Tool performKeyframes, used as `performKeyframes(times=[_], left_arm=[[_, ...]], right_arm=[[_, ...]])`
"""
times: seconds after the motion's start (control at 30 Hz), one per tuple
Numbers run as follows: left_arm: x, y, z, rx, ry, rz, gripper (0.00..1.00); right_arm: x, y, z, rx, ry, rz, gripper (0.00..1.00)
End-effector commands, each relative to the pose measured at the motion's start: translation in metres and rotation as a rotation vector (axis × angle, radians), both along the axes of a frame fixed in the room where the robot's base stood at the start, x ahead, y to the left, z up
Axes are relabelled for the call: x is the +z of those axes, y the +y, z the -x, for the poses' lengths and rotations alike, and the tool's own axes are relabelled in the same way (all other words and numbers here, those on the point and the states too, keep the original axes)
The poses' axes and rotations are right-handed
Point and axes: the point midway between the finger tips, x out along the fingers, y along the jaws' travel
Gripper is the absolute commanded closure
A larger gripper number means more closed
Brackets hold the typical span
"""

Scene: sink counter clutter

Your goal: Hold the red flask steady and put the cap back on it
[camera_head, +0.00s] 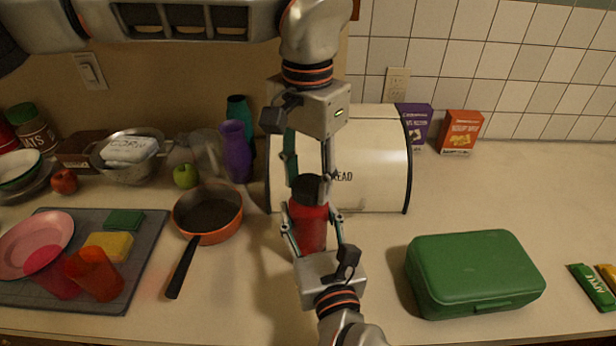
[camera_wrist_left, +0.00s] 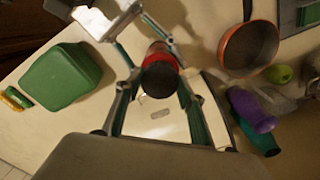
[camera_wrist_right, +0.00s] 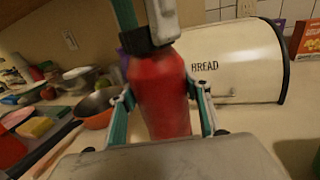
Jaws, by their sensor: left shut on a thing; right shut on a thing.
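The red flask (camera_head: 308,226) stands upright on the counter in front of the bread bin. My right gripper (camera_head: 312,218) comes from the front and is shut around its body, which also shows between the fingers in the right wrist view (camera_wrist_right: 162,98). The black cap (camera_head: 308,188) is at the top of the flask, roughly in line with it. My left gripper (camera_head: 308,180) reaches down from above and is shut on the cap, seen end-on as a dark disc in the left wrist view (camera_wrist_left: 159,80). Whether the cap is fully seated is unclear, as fingers partly hide the joint.
The cream bread bin (camera_head: 375,160) stands close behind the flask. A green lunch box (camera_head: 475,272) sits at right. The counter between flask and lunch box is clear.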

Motion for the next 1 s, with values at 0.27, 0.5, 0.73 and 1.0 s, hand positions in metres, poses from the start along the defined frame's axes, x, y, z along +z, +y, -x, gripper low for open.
performKeyframes(times=[0.27, 0.5, 0.73, 1.0], left_arm=[[0.0006, -0.0004, 0.0002, 0.002, -0.001, 0.001, 0.45], [0.0004, -0.0002, 0.0000, 0.004, 0.000, 0.000, 0.45], [0.0017, -0.0002, -0.0002, 0.089, -0.001, 0.001, 0.47], [0.0088, -0.0003, -0.0012, 0.531, -0.001, -0.001, 0.47]], right_arm=[[-0.0002, 0.0000, 0.0000, 0.000, 0.001, 0.000, 1.00], [-0.0002, 0.0000, 0.0000, 0.000, 0.001, 0.000, 1.00], [-0.0002, 0.0000, 0.0000, 0.000, 0.001, 0.000, 1.00], [-0.0002, 0.0000, 0.0000, 0.000, 0.001, 0.000, 1.00]])
